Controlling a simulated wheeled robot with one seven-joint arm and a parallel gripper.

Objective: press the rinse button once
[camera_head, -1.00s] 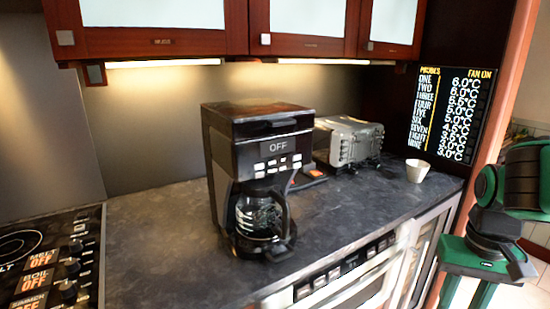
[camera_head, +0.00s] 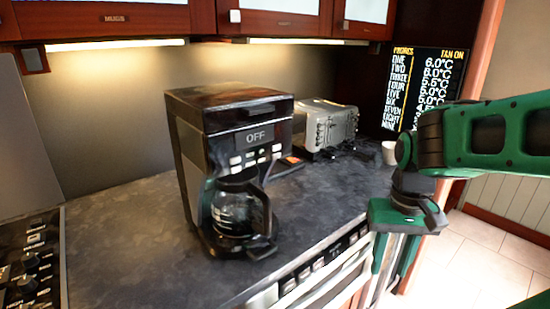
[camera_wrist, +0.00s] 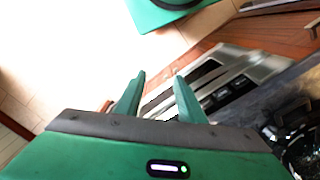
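A black coffee maker (camera_head: 182,165) stands upright on the dark counter. Its display reads OFF, and two rows of small pale buttons (camera_head: 250,160) sit below the display. Any labels on the buttons are too small to read, so I cannot tell which is rinse. A glass carafe (camera_head: 235,212) sits in its base. My gripper (camera_head: 392,268) points down beyond the counter's front edge, to the right of the coffee maker and apart from it. In the wrist view my gripper (camera_wrist: 160,80) has its green fingers spread, with nothing between them.
A silver toaster (camera_head: 328,128) and a pale cup (camera_head: 389,152) stand behind, to the right. Wooden cabinets (camera_head: 110,20) hang above. An appliance with a button panel (camera_head: 325,265) lies below the counter edge. A stove (camera_head: 30,260) is at left.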

